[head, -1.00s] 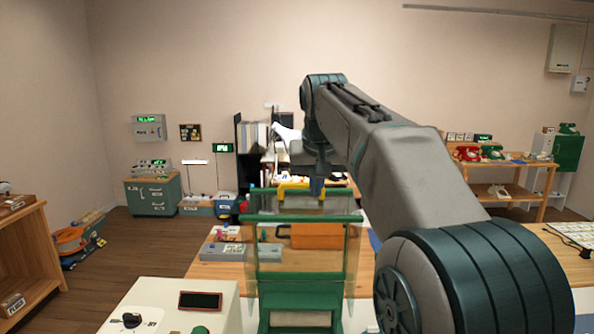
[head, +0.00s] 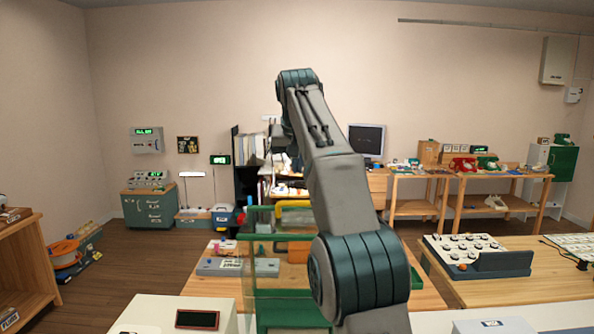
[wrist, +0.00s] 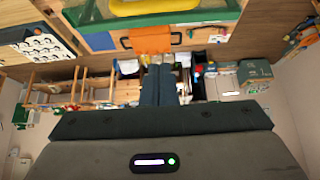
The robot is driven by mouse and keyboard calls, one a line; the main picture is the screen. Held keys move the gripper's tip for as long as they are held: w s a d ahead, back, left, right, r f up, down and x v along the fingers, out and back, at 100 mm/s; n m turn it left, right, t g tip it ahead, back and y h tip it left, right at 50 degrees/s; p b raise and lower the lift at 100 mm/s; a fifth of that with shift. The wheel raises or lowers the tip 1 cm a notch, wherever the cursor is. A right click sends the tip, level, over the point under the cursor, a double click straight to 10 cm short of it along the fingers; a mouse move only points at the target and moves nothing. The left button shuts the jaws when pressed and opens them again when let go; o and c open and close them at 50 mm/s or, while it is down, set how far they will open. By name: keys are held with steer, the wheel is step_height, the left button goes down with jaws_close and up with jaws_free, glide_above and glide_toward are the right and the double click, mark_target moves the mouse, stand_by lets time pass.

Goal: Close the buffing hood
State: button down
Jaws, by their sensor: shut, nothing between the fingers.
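The buffing hood (head: 250,265) is a clear panel box with green edges at the front centre of the head view. Its yellow handle (head: 292,204) shows at the top, partly hidden by my arm. It appears raised, though the exact angle is hard to tell. In the wrist view, the yellow handle (wrist: 155,6) and green frame (wrist: 205,17) lie along the top edge. My gripper (wrist: 159,68) is shut and empty, with its dark fingers together, apart from the handle in that picture. In the head view my gripper is hidden or too small to make out.
An orange case (wrist: 150,38) with a black handle sits on the bench behind the hood. A grey device (head: 237,267) lies left of the hood. A cream machine (head: 165,314) stands in front. At right is a bench with a knobbed panel (head: 465,248).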

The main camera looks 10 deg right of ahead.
glide_above(298, 215)
steer(key=w, duration=0.4)
steer(key=f, duration=0.4)
steer(key=f+b, duration=0.1)
steer(key=f, duration=0.1)
steer(key=shift+s+d+f, duration=0.15)
steer(key=shift+d+f, duration=0.2)
steer(key=shift+f, duration=0.05)
steer(key=shift+s+a+f+b, duration=0.1)
steer(key=shift+s+b, duration=0.2)
steer(key=shift+s, duration=0.05)
steer(key=shift+s+a+b, duration=0.2)
steer(key=shift+s+b, duration=0.15)
steer(key=shift+s, duration=0.7)
steer(key=shift+s+a+f, duration=0.1)
steer(key=shift+s+f, duration=0.05)
steer(key=shift+s, duration=0.4)
steer(key=shift+s+a+f+b, duration=0.1)
steer(key=shift+s+b, duration=0.05)
steer(key=shift+b, duration=0.35)
